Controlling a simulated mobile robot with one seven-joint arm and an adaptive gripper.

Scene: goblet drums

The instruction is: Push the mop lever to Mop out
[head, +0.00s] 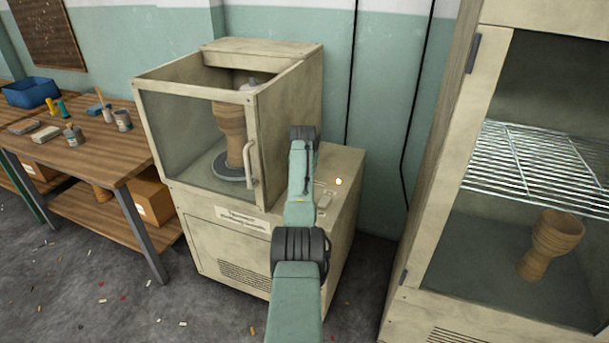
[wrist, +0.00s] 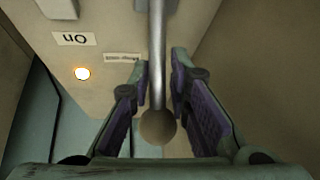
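The mop lever is a grey metal rod (wrist: 157,60) with a round ball knob (wrist: 158,127) in the wrist view. My gripper (wrist: 160,75) is open, with one finger on each side of the rod and a small gap on both sides. A small label (wrist: 122,58) lies left of the rod; I cannot read it clearly. In the head view the cabinet (head: 230,235) has a panel top on its right side. My arm hides the lever and gripper there.
A glass-fronted chamber (head: 195,130) holds a wooden goblet drum (head: 231,130) on a round disc. Its door handle (head: 251,165) is close left of my arm. A lit lamp (head: 338,181) is on the panel. A tall cabinet (head: 445,150) stands at right, a workbench (head: 90,150) at left.

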